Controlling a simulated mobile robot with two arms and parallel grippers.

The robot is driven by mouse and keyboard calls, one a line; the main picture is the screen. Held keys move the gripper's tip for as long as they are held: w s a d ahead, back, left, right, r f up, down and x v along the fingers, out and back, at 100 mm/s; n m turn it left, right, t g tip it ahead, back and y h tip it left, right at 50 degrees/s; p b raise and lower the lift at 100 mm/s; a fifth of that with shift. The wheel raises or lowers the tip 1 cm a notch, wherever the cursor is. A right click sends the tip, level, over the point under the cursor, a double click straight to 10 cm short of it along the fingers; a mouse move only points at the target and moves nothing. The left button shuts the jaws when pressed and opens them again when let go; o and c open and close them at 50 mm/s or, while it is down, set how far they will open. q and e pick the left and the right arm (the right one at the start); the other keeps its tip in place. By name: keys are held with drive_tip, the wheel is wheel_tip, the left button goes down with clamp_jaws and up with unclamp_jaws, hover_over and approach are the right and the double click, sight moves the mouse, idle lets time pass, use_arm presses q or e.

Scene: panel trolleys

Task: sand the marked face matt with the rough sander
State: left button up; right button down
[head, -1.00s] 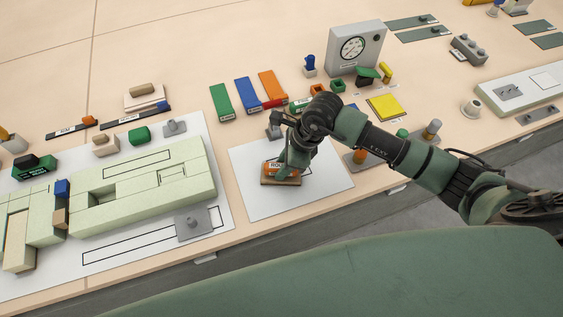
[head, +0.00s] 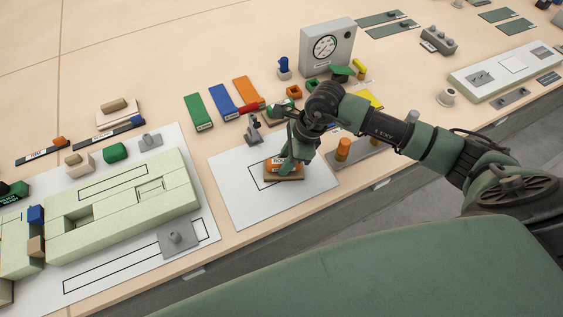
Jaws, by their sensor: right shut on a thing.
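The rough sander (head: 284,169) is a brown block with an orange top and a partly hidden label that begins "RO". My right gripper (head: 287,160) is shut on it from above. The sander is at the white sheet (head: 231,207), over the right part of a black outlined rectangle (head: 255,181). I cannot tell whether it touches the sheet. The pale green panel (head: 110,220) lies to the left, with black outlines on its top, one of them long (head: 112,183). I cannot tell which face is the marked one. My left gripper is not in view.
A gauge box (head: 327,47) stands farther back. A grey plate with a knob (head: 178,239) is in front of the panel.

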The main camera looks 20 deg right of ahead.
drive_tip(key=shift+w+f+b, duration=0.2)
drive_tip(key=shift+w+b, duration=0.45)
drive_tip(key=shift+w+r+b, duration=0.1)
drive_tip(key=shift+w+b, duration=0.4)
drive_tip(key=shift+w, duration=0.45)
drive_tip(key=shift+a+r, duration=0.2)
drive_tip(key=shift+a, duration=2.8)
drive_tip(key=shift+r, duration=0.1)
